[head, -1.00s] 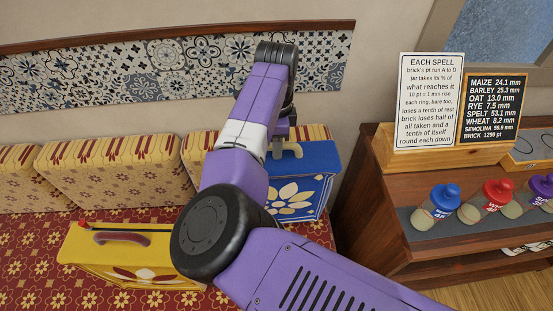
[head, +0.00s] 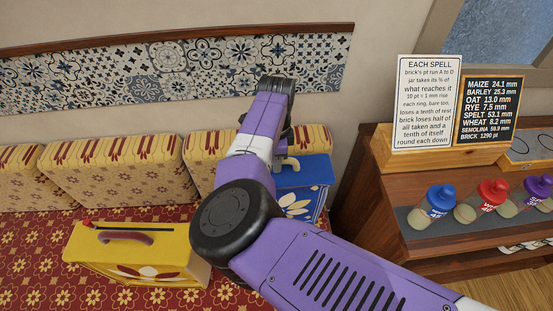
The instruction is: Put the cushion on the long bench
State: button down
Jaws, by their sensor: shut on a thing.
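A blue box-shaped piece (head: 308,172), which I take to be the cushion, has a pale flower on its front and a cream handle on top. It is at the right end of the row of yellow patterned back pads. My gripper (head: 284,148) is at its handle, shut on it. My own arm hides the fingertips and the piece's left side. The long bench (head: 38,262) has a red flowered seat and lies along the wall at left. I cannot tell whether the blue piece touches the seat.
A yellow box-shaped piece (head: 172,262) with a brown handle stands on the red seat at front left. Yellow patterned back pads (head: 105,180) line the wall. At right a wooden cabinet (head: 385,200) carries a sign (head: 425,100), a blackboard (head: 488,110) and lidded jars (head: 435,208).

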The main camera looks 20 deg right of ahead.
jog(key=shift+f, duration=0.15)
jog(key=c, duration=1.3)
grip_release()
notch_tip(320, 180, up, 12)
jog(key=b, duration=0.2)
jog(key=shift+r, duration=0.2)
